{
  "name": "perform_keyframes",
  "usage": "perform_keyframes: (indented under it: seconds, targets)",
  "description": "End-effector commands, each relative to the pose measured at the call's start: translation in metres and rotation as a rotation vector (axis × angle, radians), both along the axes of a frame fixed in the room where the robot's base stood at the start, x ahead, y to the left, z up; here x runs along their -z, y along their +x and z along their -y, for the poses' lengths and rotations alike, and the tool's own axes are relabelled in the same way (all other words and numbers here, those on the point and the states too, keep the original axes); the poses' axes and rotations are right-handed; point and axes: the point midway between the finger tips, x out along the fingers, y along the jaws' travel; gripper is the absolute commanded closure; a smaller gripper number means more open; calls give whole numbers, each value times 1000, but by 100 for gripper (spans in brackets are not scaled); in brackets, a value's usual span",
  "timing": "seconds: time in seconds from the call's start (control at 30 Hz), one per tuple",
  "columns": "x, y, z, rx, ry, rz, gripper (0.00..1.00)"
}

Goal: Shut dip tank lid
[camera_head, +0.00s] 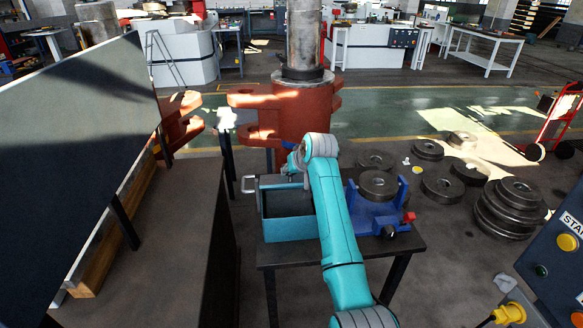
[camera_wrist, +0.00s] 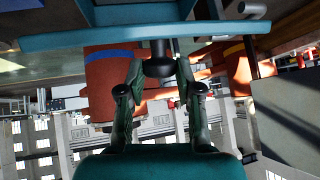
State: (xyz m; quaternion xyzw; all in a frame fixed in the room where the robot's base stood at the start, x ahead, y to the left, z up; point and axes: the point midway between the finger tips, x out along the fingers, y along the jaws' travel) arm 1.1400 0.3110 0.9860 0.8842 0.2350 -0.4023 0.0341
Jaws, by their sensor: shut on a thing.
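The teal dip tank (camera_head: 290,229) stands on a small dark table, its top open and dark inside. Above its back edge is a grey panel (camera_head: 272,182) that looks like the raised lid; its exact angle is unclear. My gripper (camera_head: 293,162) is at the back of the tank, mostly hidden by my teal arm. In the wrist view, which looks upside down, my gripper (camera_wrist: 160,72) is shut on a dark round knob (camera_wrist: 158,67) on a short stem. A teal edge (camera_wrist: 90,38), of the lid or tank, is next to the knob.
A large red bending machine (camera_head: 295,112) is close behind. A dark bench and panel (camera_head: 75,120) fill the left. Metal rings (camera_head: 505,207) lie on the right floor.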

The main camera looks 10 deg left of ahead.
Motion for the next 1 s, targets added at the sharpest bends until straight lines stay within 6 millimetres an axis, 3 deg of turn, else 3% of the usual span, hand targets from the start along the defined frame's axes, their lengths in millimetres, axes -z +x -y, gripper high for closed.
perform_keyframes:
  seconds: [0.37, 0.4, 0.5, 1.0]
  targets:
    - [4, -2, 0, 0, -2, -9, 100]
    - [4, -2, 0, 0, -2, -9, 63]
    - [4, -2, 0, 0, -2, -8, 40]
    - [-9, -8, 5, 0, 0, -2, 40]
